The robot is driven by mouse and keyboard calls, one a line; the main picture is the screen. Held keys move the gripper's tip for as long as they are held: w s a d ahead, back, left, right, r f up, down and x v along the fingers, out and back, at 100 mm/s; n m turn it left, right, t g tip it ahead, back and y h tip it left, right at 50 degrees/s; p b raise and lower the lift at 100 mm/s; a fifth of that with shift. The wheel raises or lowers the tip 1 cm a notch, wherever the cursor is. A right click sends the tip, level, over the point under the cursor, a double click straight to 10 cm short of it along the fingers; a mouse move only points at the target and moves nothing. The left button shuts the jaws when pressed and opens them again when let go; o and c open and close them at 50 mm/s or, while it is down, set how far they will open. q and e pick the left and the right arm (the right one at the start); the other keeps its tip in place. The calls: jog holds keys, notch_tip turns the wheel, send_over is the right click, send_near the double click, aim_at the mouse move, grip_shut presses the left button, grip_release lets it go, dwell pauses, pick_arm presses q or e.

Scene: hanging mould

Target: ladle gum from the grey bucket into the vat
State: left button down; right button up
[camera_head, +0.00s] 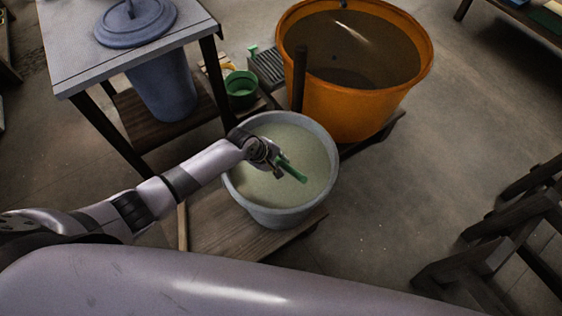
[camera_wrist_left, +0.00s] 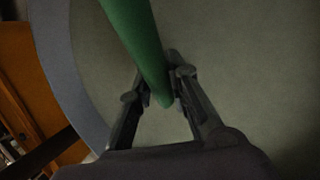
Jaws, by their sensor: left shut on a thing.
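The grey bucket (camera_head: 250,196) stands on a low wooden platform and holds a pale greenish liquid, the gum (camera_head: 300,150). My left gripper (camera_head: 275,164) is over the bucket, shut on a green handle (camera_head: 293,172), which I take for the ladle's. The handle also shows between the fingers in the left wrist view (camera_wrist_left: 140,40). The ladle's bowl is not visible, and I cannot tell whether it is in the gum. The orange vat (camera_head: 345,120) stands behind and to the right of the bucket, with dark liquid inside. My right gripper is not in view.
A table (camera_head: 75,60) at the upper left bears a blue-grey lid (camera_head: 135,25), with a blue-grey bin (camera_head: 165,85) below. A small green pot (camera_head: 241,92) stands behind the bucket. A dark post (camera_head: 299,80) rises before the vat. Dark wooden trestles (camera_head: 500,235) stand right; floor between is clear.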

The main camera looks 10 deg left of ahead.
aim_at(284, 163)
pick_arm(q)
jog(key=shift+r, duration=0.1)
dwell(0.5)
jog(key=shift+s+d+t+y+p, duration=0.3)
jog(key=shift+t+y+p, duration=0.1)
jog(key=shift+p, duration=0.65)
jog(key=shift+s+d+f+m+t+y+p, duration=0.3)
jog(key=shift+f+t+y+p, duration=0.1)
jog(key=shift+p, duration=0.25)
notch_tip(284, 163, up, 15)
jog(key=p, duration=1.6)
